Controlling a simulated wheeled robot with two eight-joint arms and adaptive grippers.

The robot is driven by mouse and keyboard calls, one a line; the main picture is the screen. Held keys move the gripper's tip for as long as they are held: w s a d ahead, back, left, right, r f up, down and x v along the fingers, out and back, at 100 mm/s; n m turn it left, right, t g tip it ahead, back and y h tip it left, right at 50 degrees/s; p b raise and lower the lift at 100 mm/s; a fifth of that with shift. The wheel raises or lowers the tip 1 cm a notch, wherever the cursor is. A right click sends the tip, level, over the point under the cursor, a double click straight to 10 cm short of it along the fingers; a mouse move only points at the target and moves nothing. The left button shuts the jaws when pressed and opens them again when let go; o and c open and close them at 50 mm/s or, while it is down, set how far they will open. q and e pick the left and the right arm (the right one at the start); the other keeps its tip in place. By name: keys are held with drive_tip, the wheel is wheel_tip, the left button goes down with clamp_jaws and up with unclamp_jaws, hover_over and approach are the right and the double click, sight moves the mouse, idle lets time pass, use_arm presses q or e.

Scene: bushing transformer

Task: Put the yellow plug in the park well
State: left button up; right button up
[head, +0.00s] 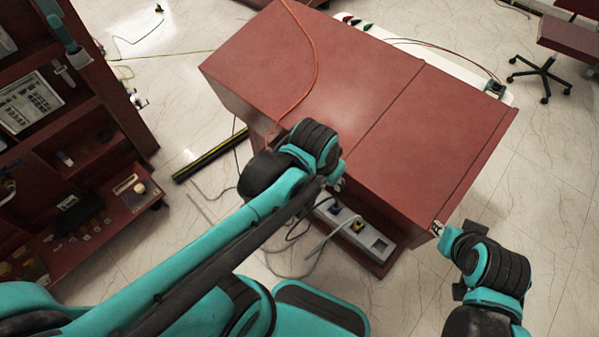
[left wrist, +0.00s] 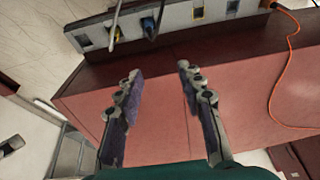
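A grey panel (head: 388,257) with square wells runs along the low front of the red cabinet (head: 360,75); it crosses the top of the left wrist view (left wrist: 175,19). A yellow plug (head: 357,226) with a grey cable sits at the panel, also visible in the left wrist view (left wrist: 115,33). Several square openings look empty; I cannot tell which is the park well. My left gripper (left wrist: 160,85) is open and empty, apart from the plugs. My right gripper (head: 440,231) is near the cabinet's right front corner; its fingers are unclear.
An orange cable (head: 316,60) lies over the cabinet top. Loose cables (head: 305,250) hang by the panel and lie on the floor. A red shelf unit (head: 95,140) stands left, a chair base (head: 540,75) far right. Floor at right is clear.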

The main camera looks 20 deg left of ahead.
use_arm(q)
drive_tip(key=s+a+r+n+t, duration=0.2)
drive_tip(key=s+a+n+t, duration=0.1)
drive_tip(key=a, duration=0.3)
drive_tip(key=shift+s+a+r+y, duration=0.2)
drive_tip(key=shift+a+y, duration=0.1)
drive_tip(key=shift+y, duration=0.1)
idle(0.8)
